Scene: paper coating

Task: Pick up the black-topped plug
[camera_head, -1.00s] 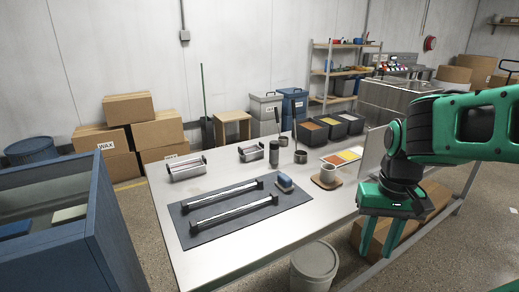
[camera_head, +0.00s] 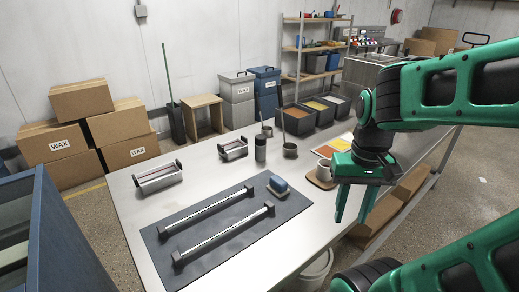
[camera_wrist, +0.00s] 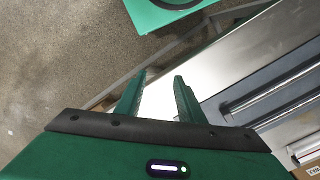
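I cannot identify a black-topped plug for certain. A dark grey upright cylinder (camera_head: 260,148) stands near the table's back edge; its top is too small to make out. A small dark pot (camera_head: 290,150) with a tall dark-ended handle stands to its right. My gripper (camera_head: 351,218) hangs fingers down by the near right edge of the table, well apart from both. In the wrist view my gripper (camera_wrist: 160,76) is open, with nothing between its fingers; the table edge and floor lie beyond them.
Several bins (camera_head: 296,119) stand at the back. A blue container (camera_head: 60,240) is at the left.

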